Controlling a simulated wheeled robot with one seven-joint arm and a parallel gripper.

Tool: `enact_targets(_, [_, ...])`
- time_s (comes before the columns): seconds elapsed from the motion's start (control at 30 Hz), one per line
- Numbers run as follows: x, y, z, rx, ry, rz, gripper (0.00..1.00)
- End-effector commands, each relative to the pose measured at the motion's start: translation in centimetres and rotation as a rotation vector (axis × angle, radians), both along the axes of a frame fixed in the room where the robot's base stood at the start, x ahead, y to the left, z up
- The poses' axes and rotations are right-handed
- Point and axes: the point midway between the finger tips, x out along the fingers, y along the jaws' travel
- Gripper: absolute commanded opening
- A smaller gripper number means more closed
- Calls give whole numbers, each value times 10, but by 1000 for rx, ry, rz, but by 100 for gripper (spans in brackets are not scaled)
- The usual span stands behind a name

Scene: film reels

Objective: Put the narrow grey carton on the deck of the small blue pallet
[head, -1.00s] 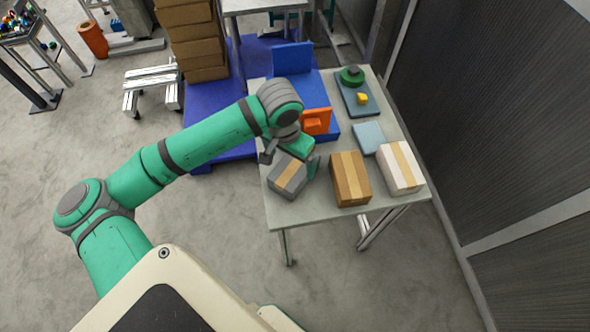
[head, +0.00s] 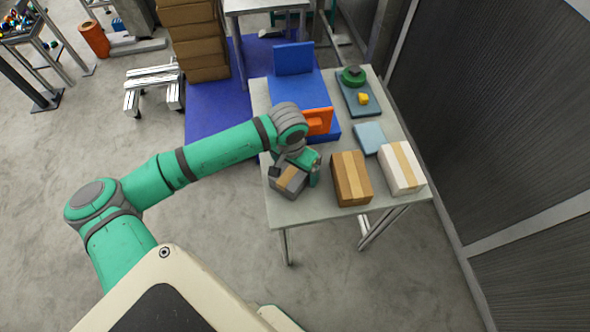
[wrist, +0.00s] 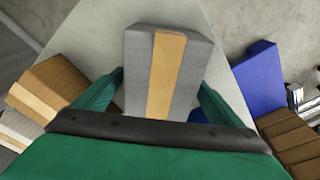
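The narrow grey carton (head: 290,180), with a tan tape strip, sits on the near left part of the grey table. It fills the middle of the wrist view (wrist: 140,75). My gripper (head: 296,174) is down over it, one finger on each side. In the wrist view the fingers (wrist: 160,85) stand close along its two sides; contact is not clear.
A brown carton (head: 350,180) and white carton (head: 390,175) stand right of the grey one. A blue unit (head: 295,95) with an orange part (head: 318,121) stands behind. A tall brown box stack (head: 200,50) rises behind the platform.

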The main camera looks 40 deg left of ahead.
Motion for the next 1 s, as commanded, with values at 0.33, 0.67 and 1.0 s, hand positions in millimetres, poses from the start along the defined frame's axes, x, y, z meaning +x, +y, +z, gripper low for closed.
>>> enact_targets(0.33, [0, 1, 1, 0, -1, 2, 32])
enact_targets(0.67, [0, 2, 12, 1, -3, 3, 32])
enact_targets(1.0, [-34, 4, 71, 1, -4, 5, 32])
